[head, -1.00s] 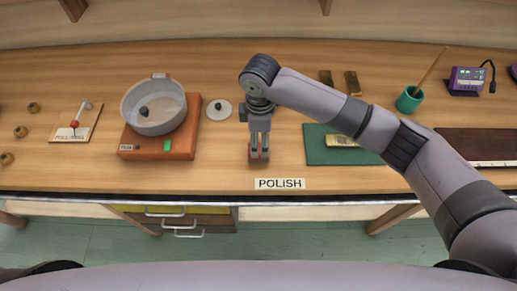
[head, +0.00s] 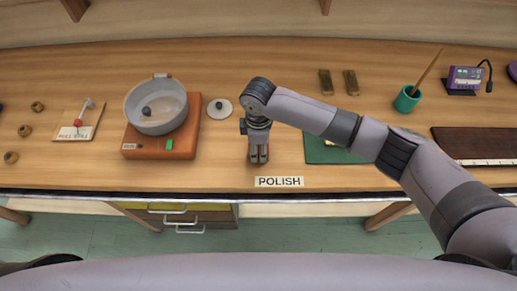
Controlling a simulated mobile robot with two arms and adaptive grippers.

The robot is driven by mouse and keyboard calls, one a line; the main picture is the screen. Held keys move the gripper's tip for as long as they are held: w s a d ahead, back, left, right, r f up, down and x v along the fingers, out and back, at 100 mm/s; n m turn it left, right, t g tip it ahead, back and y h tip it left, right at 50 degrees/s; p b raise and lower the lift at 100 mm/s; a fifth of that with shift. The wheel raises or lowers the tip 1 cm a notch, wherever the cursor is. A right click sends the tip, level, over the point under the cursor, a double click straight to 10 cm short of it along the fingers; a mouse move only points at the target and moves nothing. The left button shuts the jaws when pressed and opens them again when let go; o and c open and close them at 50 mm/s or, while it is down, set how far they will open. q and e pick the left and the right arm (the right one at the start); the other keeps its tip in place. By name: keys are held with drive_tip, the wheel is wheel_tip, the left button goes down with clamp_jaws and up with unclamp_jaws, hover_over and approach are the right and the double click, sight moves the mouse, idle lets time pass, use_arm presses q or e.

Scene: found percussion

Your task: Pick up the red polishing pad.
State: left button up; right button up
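My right gripper (head: 259,160) points down at the bench top, just behind the POLISH label (head: 279,182). A small patch of red, which looks like the red polishing pad (head: 259,152), shows between and beside its fingers. The fingers and hand hide most of the pad. I cannot tell whether the fingers are closed on it or stand around it, or whether it touches the bench. My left gripper is not in view.
An orange unit with a grey bowl (head: 156,107) stands to the left, with a pale disc (head: 219,108) beside it. A green mat (head: 322,150) lies right, partly under my forearm. A green cup (head: 408,98) and dark board (head: 478,143) are farther right.

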sight(259, 147)
drive_tip(key=c, duration=0.7)
drive_tip(key=shift+r, duration=0.1)
wheel_tip(259, 147, up, 20)
drive_tip(key=b, duration=0.3)
